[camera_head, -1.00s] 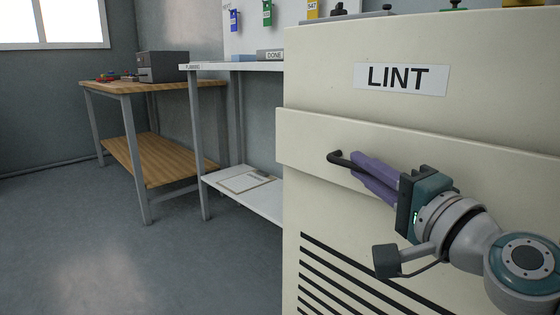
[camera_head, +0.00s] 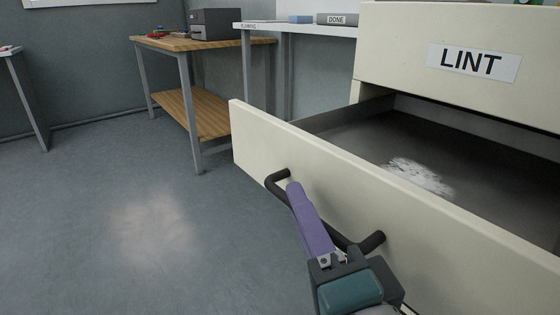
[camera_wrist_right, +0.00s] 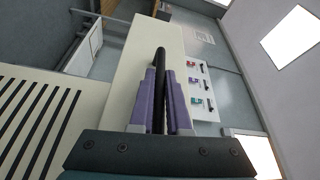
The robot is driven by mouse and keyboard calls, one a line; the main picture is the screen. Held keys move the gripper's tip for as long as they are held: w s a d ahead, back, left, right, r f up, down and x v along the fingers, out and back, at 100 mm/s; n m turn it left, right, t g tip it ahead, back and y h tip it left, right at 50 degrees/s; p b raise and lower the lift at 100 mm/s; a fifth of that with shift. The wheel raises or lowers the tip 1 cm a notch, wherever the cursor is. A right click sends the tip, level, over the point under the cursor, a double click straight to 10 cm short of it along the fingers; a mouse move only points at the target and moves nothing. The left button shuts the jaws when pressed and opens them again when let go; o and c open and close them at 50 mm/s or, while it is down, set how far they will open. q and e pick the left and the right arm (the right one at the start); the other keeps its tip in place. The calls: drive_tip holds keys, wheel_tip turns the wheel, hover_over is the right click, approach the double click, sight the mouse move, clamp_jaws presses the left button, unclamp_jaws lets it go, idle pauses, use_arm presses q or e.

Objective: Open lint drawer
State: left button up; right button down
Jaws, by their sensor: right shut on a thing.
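The lint drawer (camera_head: 330,170) is pulled out from the cream cabinet, below a LINT label (camera_head: 473,62). Its dark interior shows, with a patch of white lint (camera_head: 420,176) on the floor of it. A black bar handle (camera_head: 277,182) is on the drawer's front. My right gripper (camera_head: 297,192), with purple fingers, is shut on the handle. In the right wrist view the handle (camera_wrist_right: 160,62) runs between the two purple fingers. My left gripper is not in view.
A wooden-topped workbench (camera_head: 180,44) with a grey box (camera_head: 215,24) stands at the back left. A white table (camera_head: 290,27) stands between it and the cabinet. The grey floor (camera_head: 120,220) left of the drawer is clear.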

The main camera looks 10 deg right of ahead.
drive_tip(key=shift+s+a, duration=0.25)
drive_tip(key=shift+a, duration=0.4)
drive_tip(key=shift+s+a, duration=0.25)
drive_tip(key=shift+a, duration=0.35)
drive_tip(key=c, duration=0.9)
unclamp_jaws()
drive_tip(key=s, duration=0.6)
drive_tip(key=s+p, duration=0.1)
drive_tip(key=s, duration=0.3)
drive_tip(key=shift+f, duration=0.35)
